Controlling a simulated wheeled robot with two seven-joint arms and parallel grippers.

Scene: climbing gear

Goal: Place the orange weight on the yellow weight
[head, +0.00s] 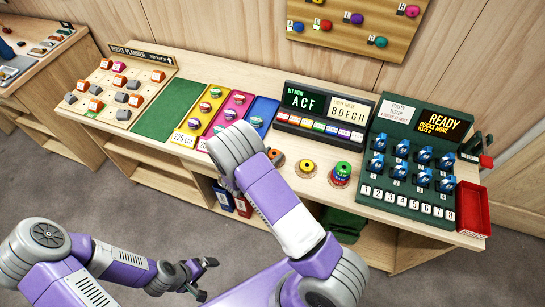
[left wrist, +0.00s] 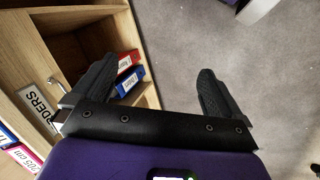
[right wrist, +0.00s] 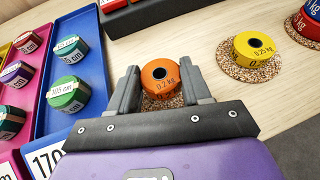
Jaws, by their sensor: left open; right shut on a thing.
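The orange weight (right wrist: 161,78), marked 0.2 kg, is between the fingers of my right gripper (right wrist: 161,88) in the right wrist view. The gripper is shut on it. A speckled cork mat shows just below it; I cannot tell whether they touch. In the head view only part of the orange weight (head: 276,154) shows beside my right arm, which hides the gripper. The yellow weight (right wrist: 254,48), marked 0.25 kg, lies on its own cork mat to the right, with nothing on top; the head view shows it too (head: 306,166). My left gripper (head: 206,279) is open and empty, low in front of the bench.
A stack of green and red weights (head: 342,172) stands right of the yellow weight. A blue tray (right wrist: 88,28) with spools lies to the left. The lit display box (head: 322,112) stands behind, and the pulley tester (head: 410,195) at the right. Bare wood separates the weights.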

